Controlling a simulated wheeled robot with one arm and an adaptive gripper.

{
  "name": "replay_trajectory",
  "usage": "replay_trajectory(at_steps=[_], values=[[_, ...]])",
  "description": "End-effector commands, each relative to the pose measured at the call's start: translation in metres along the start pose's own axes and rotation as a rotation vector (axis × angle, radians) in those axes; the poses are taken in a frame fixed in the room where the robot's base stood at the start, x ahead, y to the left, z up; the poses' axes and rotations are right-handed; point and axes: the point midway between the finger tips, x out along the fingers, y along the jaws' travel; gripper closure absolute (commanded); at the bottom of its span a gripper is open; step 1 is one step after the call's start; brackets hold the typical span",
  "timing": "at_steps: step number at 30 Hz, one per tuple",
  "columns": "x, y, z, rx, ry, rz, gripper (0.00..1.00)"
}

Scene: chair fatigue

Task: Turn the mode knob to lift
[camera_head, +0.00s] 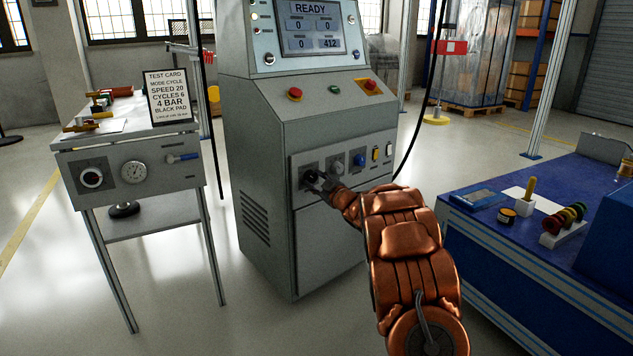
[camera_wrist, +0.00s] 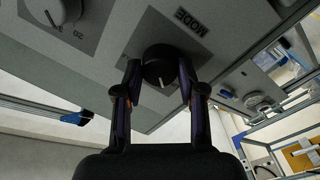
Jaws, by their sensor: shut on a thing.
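The mode knob (camera_wrist: 160,66) is round and black with a white pointer line, below a MODE label (camera_wrist: 194,21) on a grey panel. My gripper (camera_wrist: 159,72) is shut on it, one finger on each side. In the head view my gripper (camera_head: 318,181) reaches the left end of the control panel (camera_head: 298,192) on the grey console, and it hides most of the knob there. The position names around the knob cannot be read.
The console screen (camera_head: 310,27) reads READY. A side table (camera_head: 128,138) with a test card (camera_head: 166,95) stands left; a blue bench (camera_head: 520,240) with small items stands right.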

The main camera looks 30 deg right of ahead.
Motion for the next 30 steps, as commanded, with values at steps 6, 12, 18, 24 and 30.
replay_trajectory(at_steps=[6, 12, 18, 24, 30], values=[[0.0005, -0.0021, 0.0004, -0.129, 0.012, -0.002, 0.95], [0.0004, -0.0016, 0.0005, -0.2, 0.017, 0.0, 0.95], [0.0003, -0.0014, 0.0004, -0.227, 0.02, 0.0, 0.95], [0.0004, -0.0014, 0.0002, -0.23, 0.02, 0.0, 0.95], [0.0004, -0.0015, 0.0001, -0.229, 0.02, 0.0, 0.56]])
